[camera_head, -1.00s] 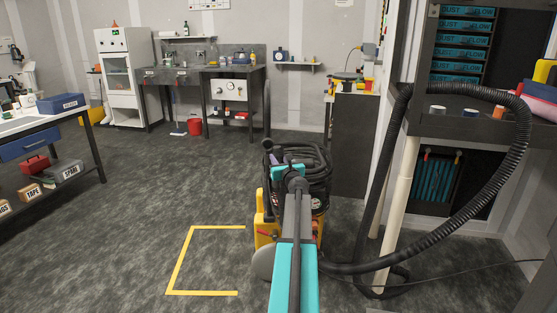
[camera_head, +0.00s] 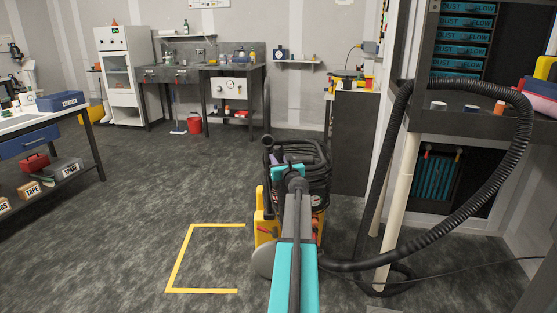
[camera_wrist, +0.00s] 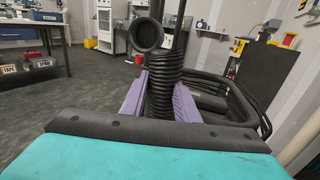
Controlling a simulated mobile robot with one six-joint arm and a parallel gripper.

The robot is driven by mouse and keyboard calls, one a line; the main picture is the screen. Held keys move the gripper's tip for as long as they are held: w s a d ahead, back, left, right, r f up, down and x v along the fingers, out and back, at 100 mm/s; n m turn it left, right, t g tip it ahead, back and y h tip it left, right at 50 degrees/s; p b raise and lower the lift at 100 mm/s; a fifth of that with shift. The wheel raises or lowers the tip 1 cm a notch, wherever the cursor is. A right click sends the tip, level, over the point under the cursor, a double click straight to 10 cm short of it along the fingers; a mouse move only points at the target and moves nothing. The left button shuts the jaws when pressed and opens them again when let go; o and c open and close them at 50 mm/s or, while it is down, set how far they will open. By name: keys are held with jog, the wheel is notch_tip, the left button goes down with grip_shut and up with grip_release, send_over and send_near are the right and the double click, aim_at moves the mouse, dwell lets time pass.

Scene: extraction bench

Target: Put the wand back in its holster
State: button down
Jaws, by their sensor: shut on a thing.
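The wand (camera_head: 267,100) is a thin black tube standing upright above the yellow and black extraction machine (camera_head: 262,222) in the head view. In the wrist view my gripper (camera_wrist: 160,88) has its two purple fingers closed on either side of a black ribbed section of the wand (camera_wrist: 161,98). The head view shows my teal gripper housing just in front of the machine's coiled hose, with the fingertips mostly hidden. A round, dark, open ring (camera_wrist: 147,36) shows close to the wand in the wrist view. I cannot tell whether it is the holster.
A thick ribbed hose (camera_head: 460,230) loops at right beside a pale post (camera_head: 400,200) and a dark shelf rack. A yellow bracket marking (camera_head: 180,260) lies on clear floor at left. A workbench (camera_head: 85,125) stands farther left, and a sink counter is at the back.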

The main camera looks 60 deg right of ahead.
jog(key=shift+f+b, duration=0.55)
jog(key=shift+f, duration=0.15)
jog(key=c, duration=1.3)
grip_release()
jog(key=shift+p+v, duration=0.7)
jog(key=shift+v, duration=6.2)
jog(key=shift+w+a, duration=0.1)
jog(key=shift+w, duration=0.05)
